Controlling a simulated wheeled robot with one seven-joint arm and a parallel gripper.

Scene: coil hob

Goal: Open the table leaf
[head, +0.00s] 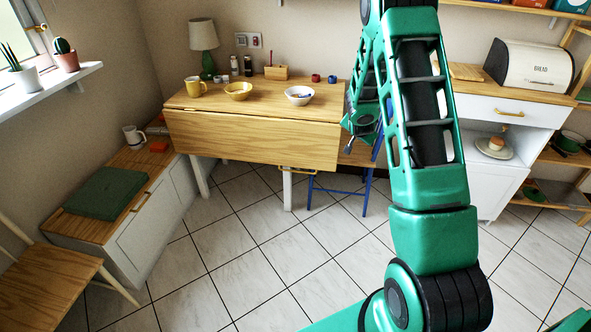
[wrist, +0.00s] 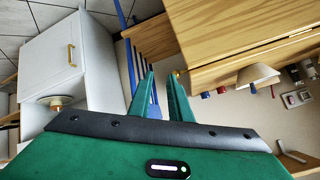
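The wooden table (head: 275,115) stands against the wall. Its front leaf (head: 250,143) hangs down, with a brass-coloured bar (head: 298,170) at its lower edge. In the wrist view the wooden leaf (wrist: 240,35) fills the upper right, seen tilted. My gripper (wrist: 161,68) is open, its two green fingers apart with nothing held between them. A small yellow piece shows beside the right fingertip; I cannot tell whether they touch. In the head view my gripper (head: 347,147) is small and partly hidden by my arm, near the table's right end.
A yellow mug (head: 195,87), bowls (head: 299,96) and a lamp (head: 204,45) stand on the table. A blue chair (head: 365,185) is beside its right end; its blue bars (wrist: 133,60) show near my fingers. A white cabinet (wrist: 55,55) stands beyond. The tiled floor in front is clear.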

